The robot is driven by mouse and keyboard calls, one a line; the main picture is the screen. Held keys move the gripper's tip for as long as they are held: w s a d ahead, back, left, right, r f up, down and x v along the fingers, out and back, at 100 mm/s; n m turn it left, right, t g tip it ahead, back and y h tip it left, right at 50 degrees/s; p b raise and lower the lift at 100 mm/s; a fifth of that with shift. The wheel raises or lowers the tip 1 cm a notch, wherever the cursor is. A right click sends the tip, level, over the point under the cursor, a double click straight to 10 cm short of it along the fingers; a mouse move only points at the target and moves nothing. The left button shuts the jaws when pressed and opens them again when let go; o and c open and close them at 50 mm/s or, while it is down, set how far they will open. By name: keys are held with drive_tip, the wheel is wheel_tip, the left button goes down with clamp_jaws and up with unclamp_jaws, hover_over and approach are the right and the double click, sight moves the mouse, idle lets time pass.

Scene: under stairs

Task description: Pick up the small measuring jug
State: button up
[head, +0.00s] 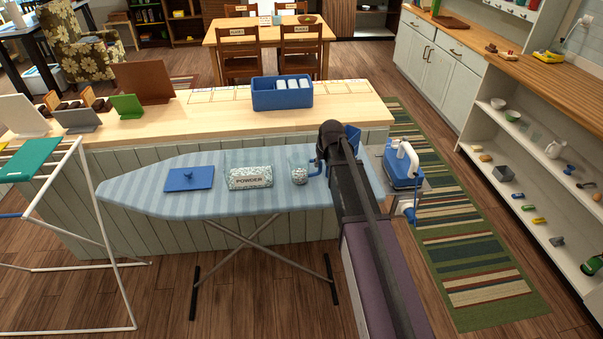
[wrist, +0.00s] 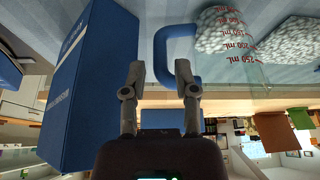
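The small measuring jug (head: 299,174) stands on the striped ironing board, clear-walled with white granules inside and a blue handle on its right. In the wrist view the jug (wrist: 228,45) appears upside down with red mL marks, its blue handle (wrist: 160,45) just ahead of my fingers. My gripper (wrist: 162,80) is open, its two fingers apart. The handle's near part lies between and partly behind the fingertips; I cannot tell whether they touch it. In the head view my arm hides most of the gripper (head: 322,160).
A tall blue carton (wrist: 90,85) stands close beside my gripper. A blue iron (head: 403,165) is at the board's right end. A counter with a blue caddy (head: 282,94) stands behind.

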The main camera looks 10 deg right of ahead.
sight(321, 166)
drive_tip(key=shift+b+x, duration=1.5)
drive_tip(key=shift+x, duration=0.5)
drive_tip(key=shift+c, duration=0.3)
clamp_jaws()
